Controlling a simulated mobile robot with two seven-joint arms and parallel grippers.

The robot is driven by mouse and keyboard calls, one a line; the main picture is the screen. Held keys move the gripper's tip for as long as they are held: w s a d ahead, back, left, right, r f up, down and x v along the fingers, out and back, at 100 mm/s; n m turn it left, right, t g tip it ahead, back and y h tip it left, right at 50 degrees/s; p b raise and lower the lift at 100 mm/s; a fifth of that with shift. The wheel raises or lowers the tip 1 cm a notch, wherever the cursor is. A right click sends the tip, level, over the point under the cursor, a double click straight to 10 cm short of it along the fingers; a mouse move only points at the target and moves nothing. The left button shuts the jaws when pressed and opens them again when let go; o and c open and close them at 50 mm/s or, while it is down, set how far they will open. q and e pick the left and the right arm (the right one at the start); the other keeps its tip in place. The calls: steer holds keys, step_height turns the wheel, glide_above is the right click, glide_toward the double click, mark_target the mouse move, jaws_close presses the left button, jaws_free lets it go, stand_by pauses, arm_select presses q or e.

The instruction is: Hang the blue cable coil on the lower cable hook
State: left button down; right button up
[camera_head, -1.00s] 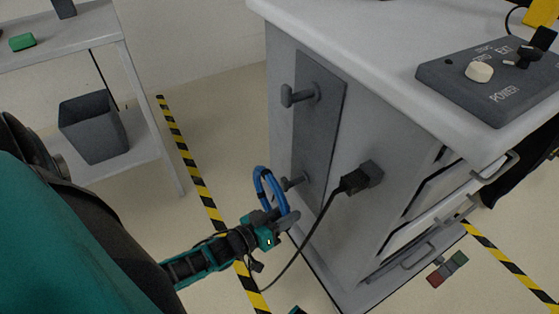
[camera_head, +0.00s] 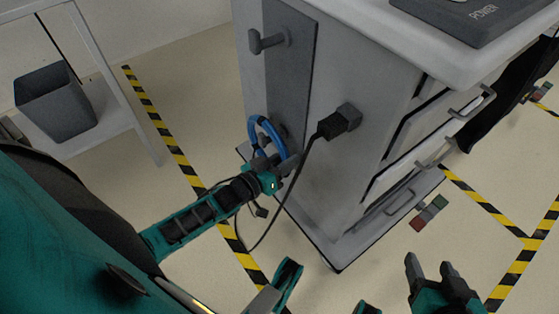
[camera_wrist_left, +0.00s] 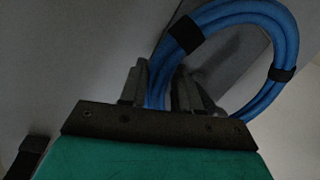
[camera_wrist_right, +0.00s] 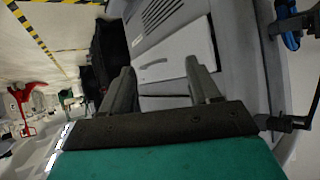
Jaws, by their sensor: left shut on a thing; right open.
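The blue cable coil (camera_head: 259,130) stands upright against the cart's side panel (camera_head: 290,72). It also shows large in the left wrist view (camera_wrist_left: 278,40), with black ties. My left gripper (camera_head: 279,167) is shut on the lower part of the coil. The lower cable hook (camera_head: 282,131) is at the coil, largely hidden; I cannot tell whether the coil is around it or only beside it. The upper hook (camera_head: 268,41) is empty. My right gripper (camera_head: 430,267) is open and empty in front of the cart, away from the coil.
A black plug (camera_head: 337,123) with a hanging cable sits on the cart side, close right of the left gripper. Drawer handles (camera_head: 437,152) stick out at the cart's front. A grey bin (camera_head: 55,103) stands on a shelf at left. Striped floor tape surrounds the cart.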

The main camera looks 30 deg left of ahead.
arm_select(q)
steer(key=shift+w+d, duration=0.15)
steer(key=shift+w, duration=0.2)
steer(key=shift+w+d+f+b, duration=0.1)
steer(key=shift+w+f+b, duration=0.15)
steer(key=shift+f, duration=0.35)
steer(key=shift+w+d+f+b, duration=0.1)
steer(key=shift+w+f+b, duration=0.15)
steer(key=shift+f, duration=0.35)
arm_select(e)
steer(key=shift+w+a, duration=0.2)
steer(key=shift+s+f, duration=0.15)
steer(key=shift+f, duration=0.05)
